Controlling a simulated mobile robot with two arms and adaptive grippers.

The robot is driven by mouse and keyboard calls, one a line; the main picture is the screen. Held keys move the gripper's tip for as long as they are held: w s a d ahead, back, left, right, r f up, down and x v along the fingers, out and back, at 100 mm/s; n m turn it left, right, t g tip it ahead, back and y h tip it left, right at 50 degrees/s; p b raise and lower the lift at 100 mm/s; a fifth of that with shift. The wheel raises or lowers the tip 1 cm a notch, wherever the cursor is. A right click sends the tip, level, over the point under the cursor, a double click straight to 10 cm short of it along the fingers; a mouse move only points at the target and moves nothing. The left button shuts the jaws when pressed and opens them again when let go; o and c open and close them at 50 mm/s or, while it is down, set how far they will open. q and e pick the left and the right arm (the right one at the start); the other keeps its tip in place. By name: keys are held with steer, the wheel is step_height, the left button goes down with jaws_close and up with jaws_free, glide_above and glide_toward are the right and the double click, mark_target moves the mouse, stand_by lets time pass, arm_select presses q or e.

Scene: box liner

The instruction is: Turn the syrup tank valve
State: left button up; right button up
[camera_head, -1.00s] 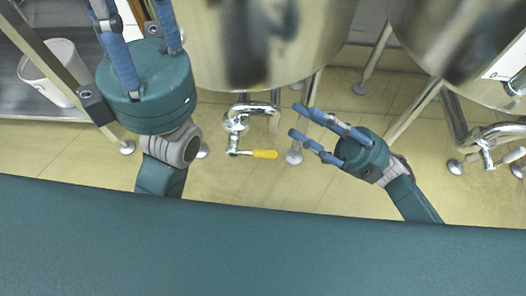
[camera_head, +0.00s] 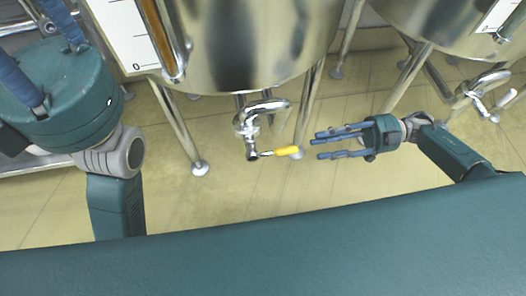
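The syrup tank (camera_head: 250,45) is a shiny steel cylinder at the top middle. A chrome valve (camera_head: 250,125) hangs below it, with a yellow-tipped handle (camera_head: 285,152) pointing right. My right gripper (camera_head: 319,146) is open and empty, its blue fingers pointing left at the handle. In the picture a small gap lies between the fingertips and the yellow tip. My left gripper (camera_head: 38,55) is at the upper left, left of the tank. Its blue fingers are spread well apart with nothing seen between them, and their tips are cut off by the picture edge.
A second steel tank (camera_head: 440,30) stands at the upper right, with its own chrome tap (camera_head: 480,90). Thin metal tank legs (camera_head: 180,130) reach the tiled floor (camera_head: 225,185). A level gauge (camera_head: 130,40) with a white scale is on the first tank's left side.

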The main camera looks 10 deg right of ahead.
mark_target(274, 152)
steer(key=a+b, duration=0.1)
steer(key=a, duration=0.4)
steer(key=a+b, duration=0.1)
steer(key=a, duration=0.4)
steer(key=shift+s+a, duration=0.2)
steer(key=shift+a, duration=0.2)
jaws_close()
